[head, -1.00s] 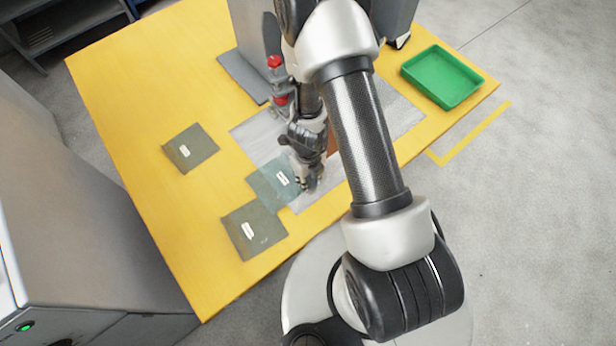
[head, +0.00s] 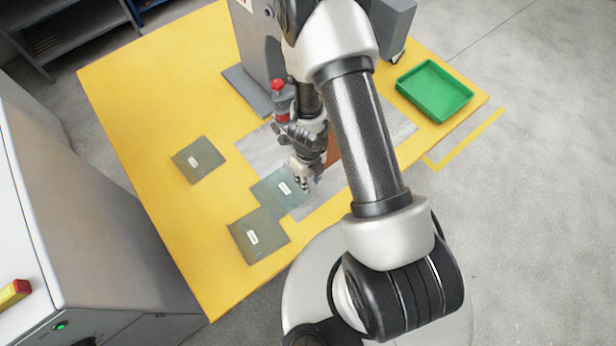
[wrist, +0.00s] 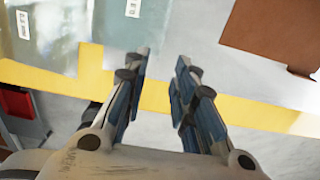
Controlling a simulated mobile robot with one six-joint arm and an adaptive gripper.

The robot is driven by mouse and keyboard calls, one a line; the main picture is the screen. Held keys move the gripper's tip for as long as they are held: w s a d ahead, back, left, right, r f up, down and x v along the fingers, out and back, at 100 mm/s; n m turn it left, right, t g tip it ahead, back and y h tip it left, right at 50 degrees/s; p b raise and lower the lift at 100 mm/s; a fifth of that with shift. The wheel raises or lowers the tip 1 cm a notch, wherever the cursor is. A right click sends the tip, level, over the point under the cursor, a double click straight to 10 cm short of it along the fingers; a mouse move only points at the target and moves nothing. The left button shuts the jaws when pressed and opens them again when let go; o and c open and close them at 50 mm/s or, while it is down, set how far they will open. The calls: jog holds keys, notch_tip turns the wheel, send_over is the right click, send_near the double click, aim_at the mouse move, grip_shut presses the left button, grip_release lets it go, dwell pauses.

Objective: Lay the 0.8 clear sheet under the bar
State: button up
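Three thin grey-green sheets with white labels lie at the table's left: one farthest left (head: 197,160), one at the front (head: 250,240) and a more see-through, bluish one (head: 272,188) partly on the grey mat. The label print is too small to read. My gripper (head: 302,184) is low at the bluish sheet's right side. In the wrist view my gripper (wrist: 162,62) is open with a clear gap. The bluish sheet (wrist: 150,20) lies beyond the fingers, and the left finger overlaps its near edge. The bar cannot be made out; my arm hides part of the machine.
A grey machine (head: 262,45) stands at the table's back, with a red-topped part (head: 278,85) before it. A brown plate (wrist: 270,30) lies on the grey mat (head: 390,122). A green tray (head: 435,90) is at the right. The yellow table's (head: 150,110) left side is clear.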

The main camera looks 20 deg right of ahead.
jog(key=w+a+r+n+t+y+p, duration=0.1)
jog(key=w+a+r+n+p, duration=0.15)
jog(key=r+n, duration=0.8)
jog(key=w+a+r+n+t+y+p, duration=0.1)
jog(key=a+r+n+t+p, duration=0.15)
jog(key=r, duration=1.55)
jog(key=s+d+r+n+h, duration=0.1)
jog(key=s+d+r+n, duration=0.1)
jog(key=s+r+n, duration=0.6)
jog(key=s+d+r+n+t+h, duration=0.1)
jog(key=s+d+r+n, duration=0.1)
jog(key=s+r+n, duration=0.7)
jog(key=shift+s+r+n+b, duration=0.15)
jog(key=shift+r+n+b, duration=0.3)
jog(key=shift+r+n, duration=0.55)
jog(key=shift+f, duration=0.2)
